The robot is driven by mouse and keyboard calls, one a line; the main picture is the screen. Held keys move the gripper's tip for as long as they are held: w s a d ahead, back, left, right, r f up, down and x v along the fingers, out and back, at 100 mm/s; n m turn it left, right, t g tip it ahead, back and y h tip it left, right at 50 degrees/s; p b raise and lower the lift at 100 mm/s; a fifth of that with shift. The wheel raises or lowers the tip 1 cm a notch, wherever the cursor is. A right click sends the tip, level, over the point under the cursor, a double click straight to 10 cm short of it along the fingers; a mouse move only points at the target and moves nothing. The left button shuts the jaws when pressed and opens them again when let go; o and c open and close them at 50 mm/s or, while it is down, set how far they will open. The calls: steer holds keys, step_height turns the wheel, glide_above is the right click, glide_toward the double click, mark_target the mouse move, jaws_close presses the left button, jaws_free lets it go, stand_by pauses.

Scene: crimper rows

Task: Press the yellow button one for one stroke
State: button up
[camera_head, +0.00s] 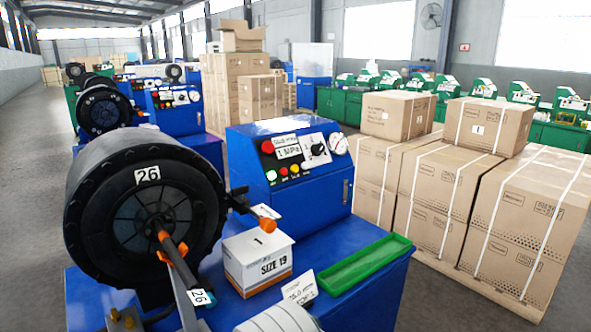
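A small yellow button (294,169) sits in a row of small round controls on the sloped face of the blue control box (312,195), right of centre. A green one and a red one lie to its left, and another control is to its right. Nothing covers the yellow button. I cannot tell whether it is pressed. I cannot make out my gripper in this view, so its place relative to the button does not show.
A black crimper drum (130,215) marked 26 stands left of the box, with an orange-tipped rod (170,250) in front. A SIZE 19 carton (258,262) and a green tray (352,265) occupy the blue bench. Stacked cartons (450,195) stand right; grey floor is clear far left.

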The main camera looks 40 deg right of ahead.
jaws_close()
stand_by(1.1)
